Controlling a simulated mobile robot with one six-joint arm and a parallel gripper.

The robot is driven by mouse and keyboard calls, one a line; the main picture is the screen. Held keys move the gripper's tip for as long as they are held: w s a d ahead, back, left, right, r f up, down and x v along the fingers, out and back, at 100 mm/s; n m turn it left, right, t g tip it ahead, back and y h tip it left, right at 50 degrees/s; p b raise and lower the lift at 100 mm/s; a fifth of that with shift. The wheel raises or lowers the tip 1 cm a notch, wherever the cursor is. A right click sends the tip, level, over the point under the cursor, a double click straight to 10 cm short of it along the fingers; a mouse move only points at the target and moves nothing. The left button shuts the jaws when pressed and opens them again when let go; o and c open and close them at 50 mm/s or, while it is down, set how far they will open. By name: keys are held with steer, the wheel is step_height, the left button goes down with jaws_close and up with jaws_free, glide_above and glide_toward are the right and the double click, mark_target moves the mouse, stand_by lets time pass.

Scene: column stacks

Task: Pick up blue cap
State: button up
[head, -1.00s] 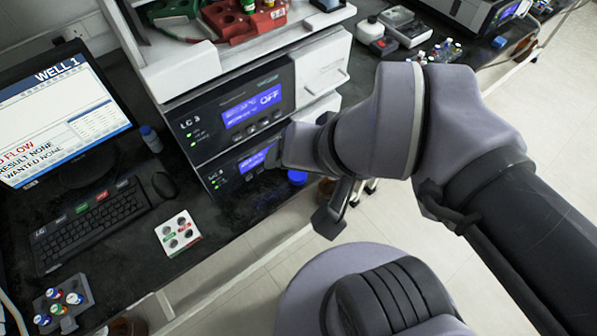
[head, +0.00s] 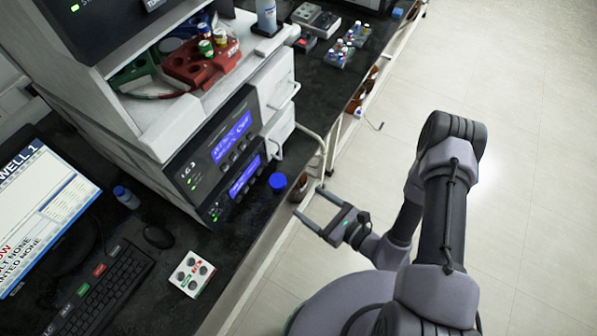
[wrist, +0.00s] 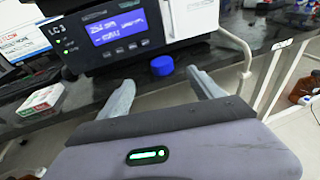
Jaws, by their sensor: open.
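The blue cap (head: 278,181) sits on the black bench top near its front edge, beside the lower instrument panel. It also shows in the wrist view (wrist: 162,66), beyond and between my two fingers. My gripper (head: 311,208) is open and empty. It is in front of the bench edge, to the right of and below the cap in the head view, and apart from it.
The LC 3 instrument stack (head: 222,150) stands behind the cap, with a bent metal rail (head: 316,140) to the right. A button box (head: 191,273), mouse (head: 158,237) and keyboard (head: 108,290) lie left. A brown bottle (head: 300,187) is below the bench edge.

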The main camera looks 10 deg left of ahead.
mark_target(270, 174)
steer(key=b+x, duration=0.2)
steer(key=x, duration=0.6)
steer(key=b+x, duration=0.3)
steer(key=x, duration=0.6)
steer(key=shift+w+a+f, duration=0.15)
steer(key=shift+a+f, duration=0.05)
steer(key=shift+f, duration=0.1)
steer(key=c, duration=1.5)
steer(key=shift+r+p, duration=0.5)
steer(key=shift+p, duration=0.1)
steer(key=f+p+v, duration=0.1)
steer(key=v, duration=0.5)
steer(key=f+p+v, duration=0.1)
steer(key=v, duration=0.5)
steer(key=f+p+v, duration=0.1)
steer(key=f+v, duration=0.1)
steer(key=v, duration=0.3)
steer(key=shift+v, duration=0.8)
steer(key=shift+w, duration=0.1)
steer(key=shift+r+p, duration=1)
steer(key=shift+r, duration=0.25)
